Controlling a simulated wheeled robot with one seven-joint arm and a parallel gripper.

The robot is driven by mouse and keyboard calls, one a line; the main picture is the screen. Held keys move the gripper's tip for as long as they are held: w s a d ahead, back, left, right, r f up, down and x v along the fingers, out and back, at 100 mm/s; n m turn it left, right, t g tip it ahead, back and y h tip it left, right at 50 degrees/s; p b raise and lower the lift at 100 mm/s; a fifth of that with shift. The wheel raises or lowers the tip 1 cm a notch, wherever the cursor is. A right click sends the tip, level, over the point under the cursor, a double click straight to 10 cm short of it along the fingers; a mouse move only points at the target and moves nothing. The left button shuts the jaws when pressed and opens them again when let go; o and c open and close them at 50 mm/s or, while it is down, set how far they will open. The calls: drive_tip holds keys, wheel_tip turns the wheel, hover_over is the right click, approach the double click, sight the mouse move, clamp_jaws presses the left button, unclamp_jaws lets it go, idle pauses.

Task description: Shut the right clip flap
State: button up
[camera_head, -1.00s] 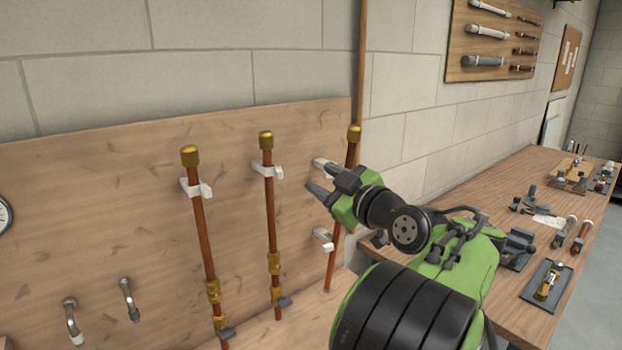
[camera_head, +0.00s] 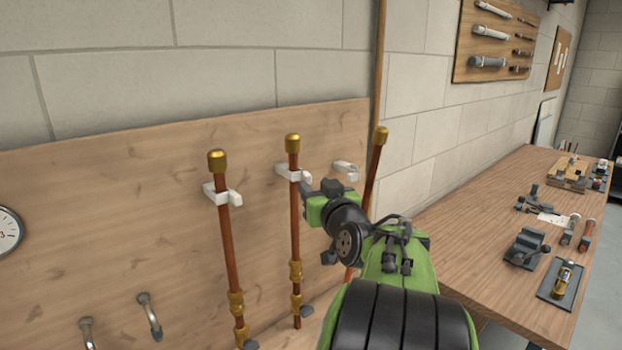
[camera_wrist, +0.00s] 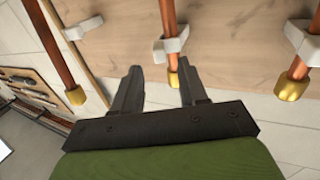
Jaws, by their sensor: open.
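Three upright copper pipes with brass caps stand along the wooden board: a left pipe (camera_head: 229,245), a middle pipe (camera_head: 295,220) and a right pipe (camera_head: 373,180). White clips show at the left pipe (camera_head: 222,194) and middle pipe (camera_head: 293,174). A right white clip (camera_head: 345,167) sits left of the right pipe in the head view; its flap's exact state is unclear. It also shows in the wrist view (camera_wrist: 84,28), beside the right pipe (camera_wrist: 62,50). My gripper (camera_head: 316,190) is open and empty, just right of the middle clip. Its fingers (camera_wrist: 161,72) appear either side of the middle pipe's cap.
A workbench (camera_head: 470,210) with tools and fittings stands at the right. A pegboard (camera_head: 495,45) with pipes hangs on the wall above it. Two bent metal pipes (camera_head: 149,315) and a gauge (camera_head: 8,230) are at the lower left of the board. My arm hides the lower right board.

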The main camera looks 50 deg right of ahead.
sight(311, 177)
drive_tip(key=x, duration=0.4)
drive_tip(key=shift+w, duration=0.1)
clamp_jaws()
drive_tip(key=n+t+y, duration=0.1)
drive_tip(key=d+n+y, duration=0.1)
drive_tip(key=y, duration=0.1)
drive_tip(key=shift+d+t+y, duration=0.25)
drive_tip(key=shift+t+y, duration=0.05)
drive_tip(key=shift+t, duration=0.1)
drive_tip(key=shift+w+d+r+n+t+y+p, duration=0.1)
drive_tip(key=shift+d+n+t+y+p, duration=0.15)
drive_tip(key=shift+n+y, duration=0.3)
drive_tip(key=shift+d+r+n+t+y+p, duration=0.1)
drive_tip(key=shift+n+t+y+p, duration=0.05)
drive_tip(key=shift+n+y+p, duration=0.3)
drive_tip(key=shift+f+n+y, duration=0.2)
drive_tip(key=shift+n+y, duration=0.2)
drive_tip(key=shift+y, duration=0.1)
